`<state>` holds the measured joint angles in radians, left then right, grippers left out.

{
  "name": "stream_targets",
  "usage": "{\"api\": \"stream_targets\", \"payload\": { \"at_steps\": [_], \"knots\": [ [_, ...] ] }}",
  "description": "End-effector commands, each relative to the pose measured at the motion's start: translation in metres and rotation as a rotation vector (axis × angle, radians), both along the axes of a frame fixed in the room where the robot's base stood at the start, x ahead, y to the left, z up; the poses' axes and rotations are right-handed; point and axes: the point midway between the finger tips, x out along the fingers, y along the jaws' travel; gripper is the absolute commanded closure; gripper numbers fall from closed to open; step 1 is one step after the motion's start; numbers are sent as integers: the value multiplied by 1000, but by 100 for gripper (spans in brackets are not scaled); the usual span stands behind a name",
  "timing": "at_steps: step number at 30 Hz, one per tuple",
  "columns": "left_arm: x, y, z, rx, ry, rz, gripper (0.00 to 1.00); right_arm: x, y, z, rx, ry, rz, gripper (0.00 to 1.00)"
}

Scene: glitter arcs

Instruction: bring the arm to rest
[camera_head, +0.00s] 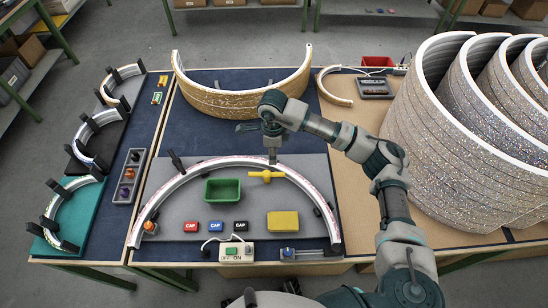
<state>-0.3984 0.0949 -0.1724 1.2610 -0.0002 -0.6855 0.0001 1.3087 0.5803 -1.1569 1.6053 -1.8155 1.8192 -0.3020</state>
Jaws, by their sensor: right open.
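My right arm comes in from the bottom right, bends at the elbow and reaches left over the work table (360,110). Its gripper (272,160) points down above the far edge of the grey board (300,172), close to the top of a white curved strip (165,195) and just behind a yellow T-shaped piece (266,176). The gripper looks small here; I see nothing held in it, and it is open. Whether it touches the strip cannot be told. My left gripper is not in view.
On the board are a green tray (222,190), a yellow block (283,222) and red, blue and black CAP blocks. A large glittery arc (240,100) stands behind. Big glittery arcs (455,150) crowd the right. Smaller clamped arcs (70,210) line the left.

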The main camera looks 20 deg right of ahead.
Motion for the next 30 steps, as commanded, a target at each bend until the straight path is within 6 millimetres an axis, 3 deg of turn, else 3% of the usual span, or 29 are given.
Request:
{"api": "stream_targets", "payload": {
  "at_steps": [17,24,30],
  "knots": [
    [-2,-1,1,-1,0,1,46,0,-1,5,-1,-2,-1,58],
    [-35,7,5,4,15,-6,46,0,0,55,-1,-18,-1,58],
    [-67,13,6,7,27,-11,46,0,-1,82,0,-23,-1,58]
  ]
}}
